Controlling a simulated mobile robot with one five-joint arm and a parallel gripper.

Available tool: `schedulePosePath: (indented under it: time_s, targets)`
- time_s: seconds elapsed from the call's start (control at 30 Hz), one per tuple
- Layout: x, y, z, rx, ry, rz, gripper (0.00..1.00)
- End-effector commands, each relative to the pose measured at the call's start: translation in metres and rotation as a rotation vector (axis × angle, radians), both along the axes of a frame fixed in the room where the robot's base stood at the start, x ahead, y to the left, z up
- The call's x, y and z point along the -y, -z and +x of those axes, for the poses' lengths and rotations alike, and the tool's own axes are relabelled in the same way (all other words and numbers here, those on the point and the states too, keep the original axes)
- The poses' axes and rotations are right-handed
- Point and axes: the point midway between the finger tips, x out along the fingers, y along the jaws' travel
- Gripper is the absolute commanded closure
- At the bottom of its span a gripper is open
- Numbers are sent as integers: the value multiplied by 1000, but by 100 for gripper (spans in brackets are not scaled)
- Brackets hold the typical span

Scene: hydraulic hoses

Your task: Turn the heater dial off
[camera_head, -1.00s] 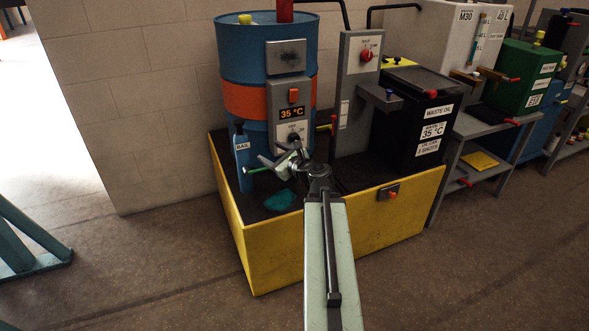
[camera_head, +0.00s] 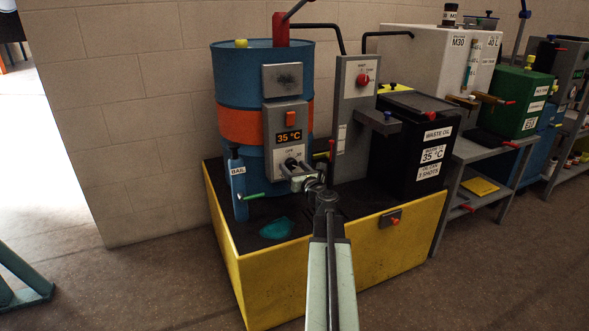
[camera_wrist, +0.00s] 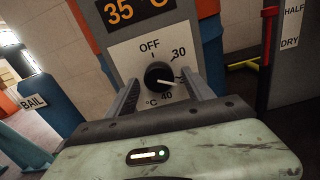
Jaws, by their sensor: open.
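The heater dial (camera_wrist: 158,76) is a round black knob on a light plate below the orange 35 °C display (camera_wrist: 138,8). Its white pointer points right, between the 30 and 40 marks; OFF is at the top. In the wrist view my gripper (camera_wrist: 160,88) is open, with one finger on each side of the dial. I cannot tell whether the fingers touch it. In the head view my gripper (camera_head: 291,170) is at the dial plate on the front of the blue drum (camera_head: 232,90), and it partly hides the dial (camera_head: 291,162).
A blue BAIL bottle (camera_head: 238,190) stands left of the gripper, with a green rod (camera_head: 255,196) near its base. A grey post with a red knob (camera_head: 362,78) and a black waste oil bin (camera_head: 410,150) stand to the right. The yellow tray (camera_head: 330,262) lies below.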

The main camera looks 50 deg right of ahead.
Motion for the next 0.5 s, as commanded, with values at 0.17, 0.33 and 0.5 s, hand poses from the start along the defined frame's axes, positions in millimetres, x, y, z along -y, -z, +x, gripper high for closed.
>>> schedulePosePath:
  time_s: [0.17,0.33,0.5]
  targets:
    - [1,0,2,0,0,0,39]
    - [1,0,2,0,0,-1,70]
    - [3,0,-1,-1,6,-1,100]
